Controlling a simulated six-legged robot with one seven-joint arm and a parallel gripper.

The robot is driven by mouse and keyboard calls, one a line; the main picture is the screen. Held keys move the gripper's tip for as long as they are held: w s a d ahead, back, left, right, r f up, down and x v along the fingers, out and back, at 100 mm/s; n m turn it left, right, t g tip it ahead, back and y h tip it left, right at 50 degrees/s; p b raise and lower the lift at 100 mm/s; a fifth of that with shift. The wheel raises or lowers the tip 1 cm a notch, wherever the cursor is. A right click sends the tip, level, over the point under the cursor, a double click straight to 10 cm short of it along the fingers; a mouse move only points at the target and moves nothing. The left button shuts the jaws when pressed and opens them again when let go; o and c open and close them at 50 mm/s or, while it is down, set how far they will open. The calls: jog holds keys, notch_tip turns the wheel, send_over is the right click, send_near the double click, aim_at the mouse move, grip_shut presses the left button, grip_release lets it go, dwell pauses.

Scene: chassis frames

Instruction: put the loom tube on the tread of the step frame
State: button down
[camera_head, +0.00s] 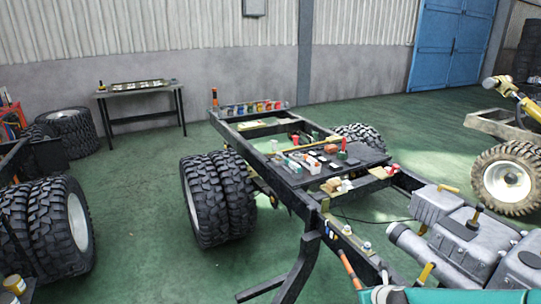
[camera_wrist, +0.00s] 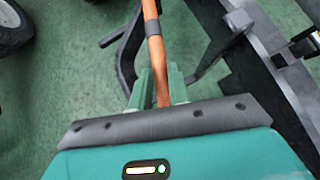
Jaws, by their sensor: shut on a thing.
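The loom tube is an orange tube with a dark band; it shows in the wrist view (camera_wrist: 155,52) and in the head view (camera_head: 350,268). My gripper (camera_wrist: 160,85) is shut on it, its green fingers on either side, and the tube extends away from the jaws. In the head view the teal gripper body shows at the bottom edge. The dark step frame (camera_head: 299,268) hangs beside the chassis rail, its low bar, apparently the tread (camera_head: 259,290), reaching left. In the wrist view the step frame (camera_wrist: 125,58) lies below and left of the tube. The tube appears apart from it.
The chassis frame (camera_head: 318,207) carries a dark board (camera_head: 318,174) with several small parts. Grey engine housings (camera_head: 470,235) stand at right. Dual tyres (camera_head: 215,198) stand left of the chassis. Green floor is open left of the step frame. A table (camera_head: 142,91) stands by the wall.

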jog(key=w+a+r+m+h, duration=0.1)
jog(key=w+a, duration=0.2)
jog(key=a, duration=0.3)
jog(key=w+a+r+m, duration=0.1)
jog(key=w+a+r, duration=0.15)
jog(key=a, duration=0.45)
jog(key=s+f, duration=0.5)
jog(key=f, duration=0.1)
jog(key=shift+a+f, duration=0.25)
jog(key=shift+f, duration=0.1)
